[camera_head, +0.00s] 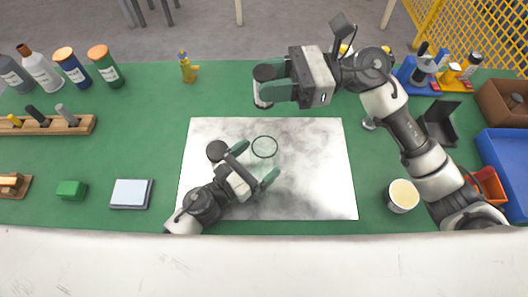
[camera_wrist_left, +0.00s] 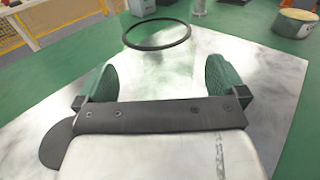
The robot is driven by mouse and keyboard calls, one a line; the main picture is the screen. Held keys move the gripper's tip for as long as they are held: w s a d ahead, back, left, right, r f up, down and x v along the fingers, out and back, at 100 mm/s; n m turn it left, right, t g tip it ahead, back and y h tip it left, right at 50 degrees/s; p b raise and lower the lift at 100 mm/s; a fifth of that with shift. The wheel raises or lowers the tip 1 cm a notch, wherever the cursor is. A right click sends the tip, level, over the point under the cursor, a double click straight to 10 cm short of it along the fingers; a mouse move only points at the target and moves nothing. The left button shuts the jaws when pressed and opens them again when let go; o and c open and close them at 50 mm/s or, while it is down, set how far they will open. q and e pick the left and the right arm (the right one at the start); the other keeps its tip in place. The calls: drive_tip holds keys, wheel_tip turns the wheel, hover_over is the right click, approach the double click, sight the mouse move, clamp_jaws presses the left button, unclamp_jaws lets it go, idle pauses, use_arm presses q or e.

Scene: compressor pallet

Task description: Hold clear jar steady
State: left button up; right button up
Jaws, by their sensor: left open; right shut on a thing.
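The clear jar (camera_head: 265,147) stands on the pale mat; its dark round rim is plain, its see-through body faint. The rim also shows in the left wrist view (camera_wrist_left: 157,46), ahead of and between the fingers. My left gripper (camera_head: 255,163) is open, with its green-padded fingers spread towards the jar, one at each side. Whether either finger touches the glass I cannot tell. My right gripper (camera_head: 277,84) is shut on a small cylinder with a dark top (camera_head: 265,72), held beyond the mat's far edge. The fingers hide part of that cylinder.
The whitish mat (camera_head: 325,190) lies on the green table (camera_head: 150,100). Bottles and cans line the far left. A blue tray (camera_head: 510,150) is at right.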

use_arm(q)
drive_tip(key=shift+x, duration=1.4)
drive_tip(key=shift+c, duration=0.2)
drive_tip(key=c, duration=1)
use_arm(e)
wheel_tip(320, 180, down, 13)
drive_tip(key=o, duration=1)
drive_tip(key=w+d, duration=0.2)
drive_tip(key=d, duration=1)
